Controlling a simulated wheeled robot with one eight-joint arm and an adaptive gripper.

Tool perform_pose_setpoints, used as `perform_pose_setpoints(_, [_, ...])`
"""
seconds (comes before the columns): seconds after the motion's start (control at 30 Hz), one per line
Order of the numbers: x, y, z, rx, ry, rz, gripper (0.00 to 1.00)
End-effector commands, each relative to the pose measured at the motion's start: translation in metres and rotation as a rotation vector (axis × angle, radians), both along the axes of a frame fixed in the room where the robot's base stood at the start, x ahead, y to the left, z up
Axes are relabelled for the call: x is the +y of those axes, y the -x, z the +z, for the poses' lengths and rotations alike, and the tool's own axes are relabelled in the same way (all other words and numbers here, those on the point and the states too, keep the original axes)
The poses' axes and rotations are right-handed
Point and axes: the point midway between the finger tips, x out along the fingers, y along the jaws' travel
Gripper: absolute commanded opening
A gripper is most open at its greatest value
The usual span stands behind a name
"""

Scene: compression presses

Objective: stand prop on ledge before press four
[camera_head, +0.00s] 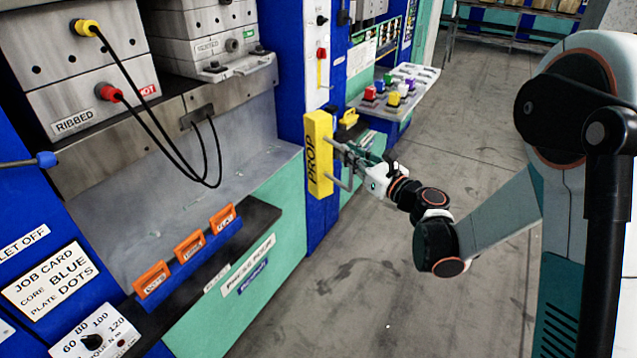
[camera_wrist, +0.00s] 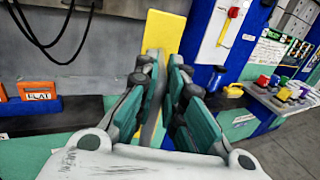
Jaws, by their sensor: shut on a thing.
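The prop is a yellow upright block (camera_head: 319,153) with dark lettering on its face. My gripper (camera_head: 345,155) is shut on it from its right side and holds it in front of the blue pillar. The prop also shows between the fingers in the wrist view (camera_wrist: 162,35), its lower part hidden by them. Press four has a dark ledge (camera_head: 262,217) with a label reading "PRESS FOUR" below it. The prop is up and to the right of this ledge in the head view. Whether it touches anything but my fingers I cannot tell.
Orange plates (camera_head: 188,247) stand in a blue rack on the ledge's left part. Black cables (camera_head: 165,130) hang above the press bed. A shelf with coloured blocks (camera_head: 396,92) lies beyond the pillar. The floor (camera_head: 370,270) at right is clear.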

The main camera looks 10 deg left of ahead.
Motion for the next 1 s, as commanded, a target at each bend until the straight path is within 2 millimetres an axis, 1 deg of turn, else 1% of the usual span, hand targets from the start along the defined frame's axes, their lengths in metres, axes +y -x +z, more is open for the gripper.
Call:
perform_pose_setpoints(0.03, [0.019, 0.008, -0.011, -0.003, -0.005, 0.077, 0.00])
perform_pose_setpoints(0.1, [0.041, 0.020, -0.017, -0.010, -0.010, 0.172, 0.00])
perform_pose_setpoints(0.2, [0.063, 0.036, -0.023, -0.016, -0.015, 0.283, 0.00])
perform_pose_setpoints(0.3, [0.076, 0.047, -0.027, -0.022, -0.018, 0.353, 0.00])
perform_pose_setpoints(0.47, [0.083, 0.054, -0.028, -0.025, -0.020, 0.395, 0.00])
perform_pose_setpoints(1.0, [0.083, 0.054, -0.028, -0.033, -0.045, 0.402, 0.00])
